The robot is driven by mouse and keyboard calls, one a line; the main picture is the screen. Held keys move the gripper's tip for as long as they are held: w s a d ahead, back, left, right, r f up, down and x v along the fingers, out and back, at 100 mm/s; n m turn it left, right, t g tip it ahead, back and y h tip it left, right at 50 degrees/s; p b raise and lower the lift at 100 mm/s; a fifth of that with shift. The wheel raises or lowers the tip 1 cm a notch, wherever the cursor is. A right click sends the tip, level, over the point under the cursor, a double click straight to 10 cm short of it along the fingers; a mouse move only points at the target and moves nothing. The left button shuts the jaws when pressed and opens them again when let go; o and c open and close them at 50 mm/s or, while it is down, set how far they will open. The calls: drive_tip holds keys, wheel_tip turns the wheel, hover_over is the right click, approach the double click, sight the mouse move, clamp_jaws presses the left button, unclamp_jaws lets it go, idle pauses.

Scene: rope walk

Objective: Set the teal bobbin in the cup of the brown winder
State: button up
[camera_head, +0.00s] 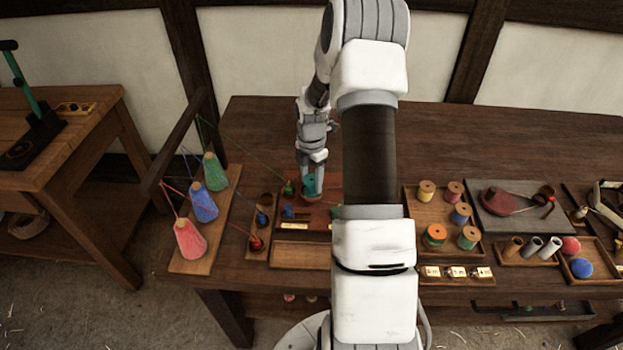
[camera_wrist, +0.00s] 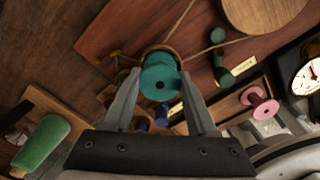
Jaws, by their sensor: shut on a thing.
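The teal bobbin (camera_head: 310,182) is between the fingers of my gripper (camera_head: 311,168), which is shut on it. In the wrist view the teal bobbin (camera_wrist: 158,82) shows end-on between the two fingertips (camera_wrist: 160,88). A round brown cup rim (camera_wrist: 166,49) shows just behind it, on a reddish-brown winder board (camera_wrist: 120,35). In the head view a brown rim (camera_head: 313,198) lies right under the bobbin. I cannot tell whether the bobbin rests inside the cup or hangs just above it.
Red (camera_head: 189,240), blue (camera_head: 203,203) and green (camera_head: 215,172) thread cones stand to the left, with threads running to a rail. A tray of bobbins (camera_head: 442,216) is right of my arm. The table's back (camera_head: 265,125) is clear. The wrist view shows a pink bobbin (camera_wrist: 261,104) and a dial (camera_wrist: 307,76).

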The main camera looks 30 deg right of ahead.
drive_tip(key=shift+f, duration=0.15)
drive_tip(key=o, duration=1.2)
wheel_tip(320, 180, up, 8)
drive_tip(key=p, duration=0.5)
drive_tip(key=shift+p, duration=0.3)
